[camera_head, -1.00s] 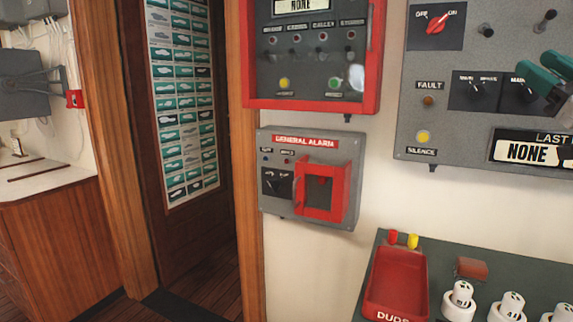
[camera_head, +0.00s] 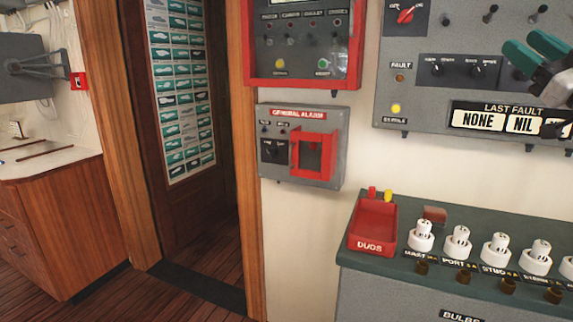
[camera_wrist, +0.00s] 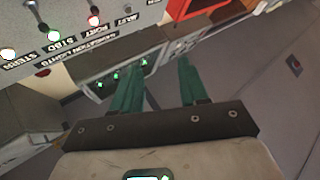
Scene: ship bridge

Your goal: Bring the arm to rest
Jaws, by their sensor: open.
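My gripper (camera_head: 545,55) shows at the upper right of the head view, in front of the grey fault panel (camera_head: 425,100). Its two green fingers are apart with nothing between them. The wrist view shows the same open fingers (camera_wrist: 160,85), with a navigation lights panel (camera_wrist: 85,35) at the upper left. Most of my arm is out of the head view.
A bulb bench (camera_head: 470,215) with several white bulbs (camera_head: 457,243) and a red "DUDS" tray (camera_head: 375,222) stands at lower right. The general alarm box (camera_head: 300,145) is on the wall. A doorway with wooden floor (camera_head: 205,265) is at left.

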